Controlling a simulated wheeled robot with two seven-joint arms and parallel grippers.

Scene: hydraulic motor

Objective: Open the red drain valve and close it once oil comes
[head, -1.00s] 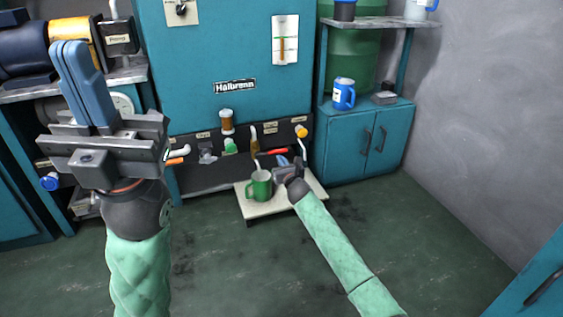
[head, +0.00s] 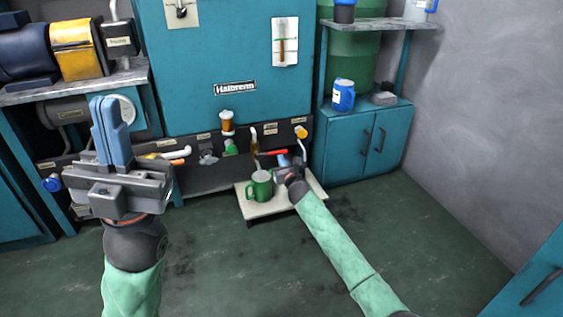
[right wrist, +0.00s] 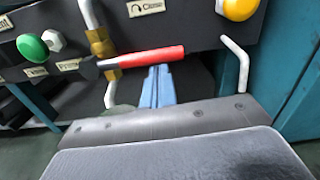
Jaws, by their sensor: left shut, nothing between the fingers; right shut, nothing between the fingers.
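The red drain valve handle (head: 273,152) is on the dark panel low on the teal machine. In the right wrist view the red lever (right wrist: 150,56) points right from the brass valve and pipe (right wrist: 103,48). My right gripper (head: 283,159) is shut and empty. In the right wrist view its blue fingertips (right wrist: 158,72) are just below the red lever; I cannot tell whether they touch it. A green mug (head: 260,184) stands upright on a pale platform (head: 270,208) under the panel. My left gripper (head: 111,105) is shut, empty and raised at the left, fingers up.
A yellow knob (head: 300,132) and a bent white pipe are right of the lever. A green knob (head: 230,147) is to its left. A teal cabinet (head: 368,145) with a blue jug (head: 344,95) stands at right. The floor in front is clear.

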